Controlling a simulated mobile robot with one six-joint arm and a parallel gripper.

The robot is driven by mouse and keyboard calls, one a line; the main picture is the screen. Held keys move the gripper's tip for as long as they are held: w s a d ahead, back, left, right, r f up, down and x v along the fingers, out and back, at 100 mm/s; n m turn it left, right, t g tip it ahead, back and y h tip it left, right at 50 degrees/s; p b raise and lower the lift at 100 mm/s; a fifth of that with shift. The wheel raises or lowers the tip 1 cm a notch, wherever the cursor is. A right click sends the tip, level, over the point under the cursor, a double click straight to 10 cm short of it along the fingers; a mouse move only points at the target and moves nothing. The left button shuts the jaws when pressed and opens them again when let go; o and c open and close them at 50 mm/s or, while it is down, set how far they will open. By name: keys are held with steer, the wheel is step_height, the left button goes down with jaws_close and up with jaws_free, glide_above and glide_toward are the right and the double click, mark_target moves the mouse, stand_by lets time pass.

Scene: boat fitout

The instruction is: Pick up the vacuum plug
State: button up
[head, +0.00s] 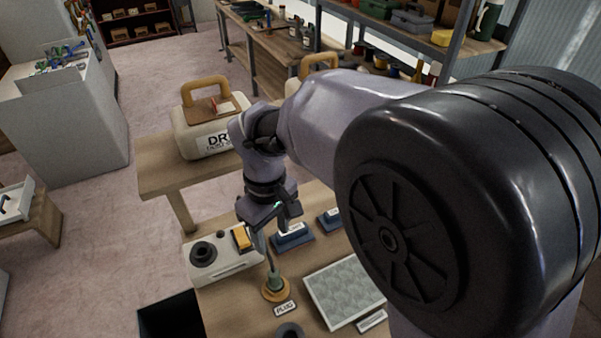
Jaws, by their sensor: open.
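The vacuum plug (274,281) is a small grey-green piece standing upright on a round tan base (275,296), beside a label reading PLUG (285,308). A thin dark piece rises from its top toward my gripper; I cannot tell whether it is part of the plug or a finger. My gripper (272,226) points down just above the plug and is open. My arm comes in from the right and hides part of the bench. Whether the fingers are around the plug's top or only above it is unclear.
A white unit with a black round socket (203,254) and a yellow block (242,238) stands left of the plug. A grey textured panel (345,291) lies to the right. Blue labelled blocks (291,238) sit behind. A dark bin (170,316) is at lower left, a large jug (207,125) further back.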

mark_target(272, 270)
steer(key=f+b, duration=0.1)
steer(key=f, duration=0.3)
steer(key=f+b, duration=0.2)
steer(key=f, duration=0.2)
steer(key=s+f+b, duration=0.1)
steer(key=f, duration=0.3)
steer(key=shift+a, duration=0.35)
step_height(272, 270, down, 5)
steer(key=b, duration=0.3)
steer(key=shift+w+a+f, duration=0.1)
steer(key=shift+w+a, duration=0.05)
jaws_close()
